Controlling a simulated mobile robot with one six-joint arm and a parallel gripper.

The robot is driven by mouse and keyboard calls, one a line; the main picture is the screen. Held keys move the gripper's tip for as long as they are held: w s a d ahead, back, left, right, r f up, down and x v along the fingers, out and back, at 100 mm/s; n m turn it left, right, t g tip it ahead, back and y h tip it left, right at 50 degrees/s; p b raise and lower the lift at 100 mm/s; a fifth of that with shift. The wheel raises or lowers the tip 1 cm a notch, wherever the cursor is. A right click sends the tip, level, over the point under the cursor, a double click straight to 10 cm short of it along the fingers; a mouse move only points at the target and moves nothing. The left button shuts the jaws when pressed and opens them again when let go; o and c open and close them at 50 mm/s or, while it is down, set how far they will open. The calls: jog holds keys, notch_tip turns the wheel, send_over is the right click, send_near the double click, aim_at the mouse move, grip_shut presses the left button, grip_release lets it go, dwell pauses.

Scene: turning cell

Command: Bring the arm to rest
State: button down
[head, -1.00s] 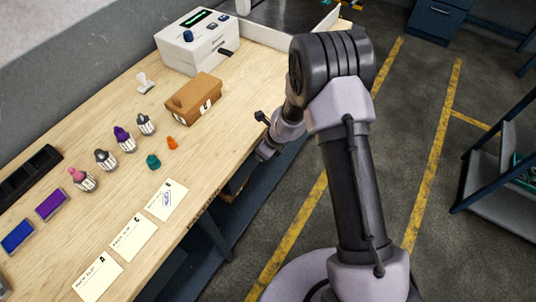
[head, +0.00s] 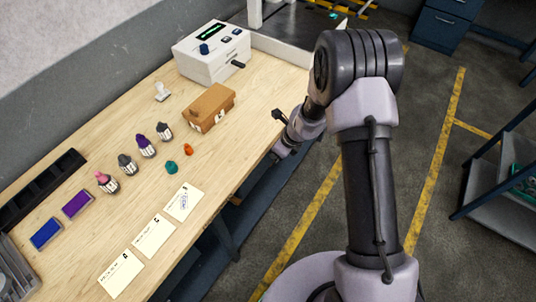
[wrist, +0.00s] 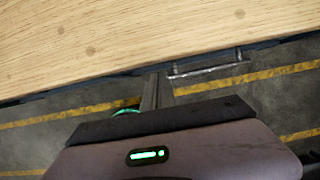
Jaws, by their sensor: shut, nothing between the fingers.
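My arm (head: 368,190) stands folded beside the front edge of the wooden bench, on its aisle side. My gripper (head: 276,156) is small and partly hidden by the wrist in the head view, close to the bench edge. In the wrist view the fingers of my gripper (wrist: 157,92) are together with nothing between them. They point toward the bench edge, and the bench top (wrist: 120,35) fills the upper part of that view. No contact with the bench shows.
On the bench are a cardboard box (head: 209,108), a white device (head: 211,50), a white stamp (head: 161,92), several small bottles (head: 146,146), ink pads (head: 77,204) and paper slips (head: 153,236). The floor aisle (head: 310,215) is clear. A shelf rack (head: 490,195) stands at the right.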

jog(key=s+d+r+n+t+b, duration=0.15)
jog(key=r+n, duration=0.25)
jog(key=r, duration=0.5)
jog(key=s+r+n+b, duration=0.3)
jog(key=r+n, duration=0.1)
jog(key=r, duration=0.6)
jog(key=s+d+r+n+b, duration=0.2)
jog(key=s+n, duration=0.2)
jog(key=s, duration=0.3)
jog(key=s+d+r+n+t+h+b, duration=0.1)
jog(key=s+n, duration=0.3)
jog(key=s, duration=0.4)
jog(key=s+d+r+n+t+b, duration=0.1)
jog(key=s+d+r+n+b, duration=0.2)
jog(key=s, duration=0.4)
jog(key=shift+s+r+n+h, duration=0.35)
jog(key=shift+r+n, duration=0.1)
jog(key=shift+n, duration=0.25)
